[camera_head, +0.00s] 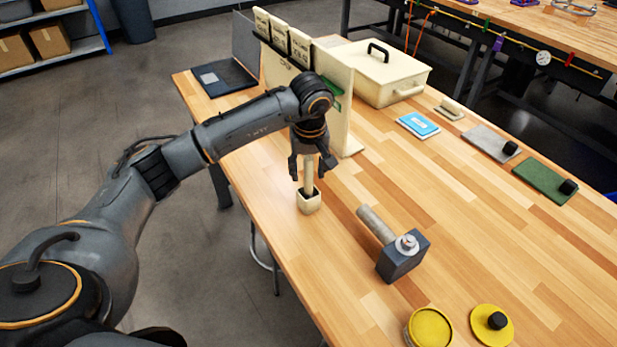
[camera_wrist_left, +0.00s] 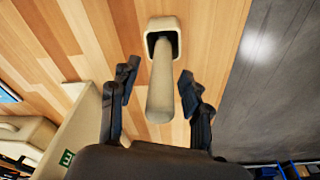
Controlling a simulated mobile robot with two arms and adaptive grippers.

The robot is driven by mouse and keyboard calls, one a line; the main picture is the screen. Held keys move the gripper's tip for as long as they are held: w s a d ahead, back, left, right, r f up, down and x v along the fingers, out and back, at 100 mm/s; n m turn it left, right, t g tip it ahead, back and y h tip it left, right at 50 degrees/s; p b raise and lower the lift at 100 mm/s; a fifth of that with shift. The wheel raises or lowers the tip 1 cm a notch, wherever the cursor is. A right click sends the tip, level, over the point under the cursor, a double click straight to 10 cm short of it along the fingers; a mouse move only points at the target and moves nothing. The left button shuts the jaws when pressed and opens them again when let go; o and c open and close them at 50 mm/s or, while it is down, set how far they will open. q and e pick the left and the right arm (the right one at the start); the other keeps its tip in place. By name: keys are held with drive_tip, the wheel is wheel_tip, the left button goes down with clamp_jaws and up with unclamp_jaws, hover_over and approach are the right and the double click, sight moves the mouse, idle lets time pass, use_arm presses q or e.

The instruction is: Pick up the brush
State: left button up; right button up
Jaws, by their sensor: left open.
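A pale cylindrical handle, which appears to be the brush (camera_head: 309,181), stands upright in a small cream square cup (camera_head: 308,203) near the table's left edge. Its lower end is hidden inside the cup. My left gripper (camera_head: 312,174) is above the cup, pointing down, with its open fingers on either side of the handle. In the left wrist view, the brush handle (camera_wrist_left: 162,85) rises between the two spread fingers, with a visible gap on each side. The cup (camera_wrist_left: 176,28) shows beyond the fingertips. My right gripper is not in view.
A cream upright panel (camera_head: 345,95) stands close behind my left gripper, with a lidded cream box (camera_head: 385,78) beyond. A grey block with a rod and nut (camera_head: 403,262) lies right of the cup. Yellow round pieces (camera_head: 430,327) sit in front. The table's middle is clear.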

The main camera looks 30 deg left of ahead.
use_arm(q)
drive_tip(key=shift+c, duration=0.2)
drive_tip(key=c, duration=0.7)
clamp_jaws()
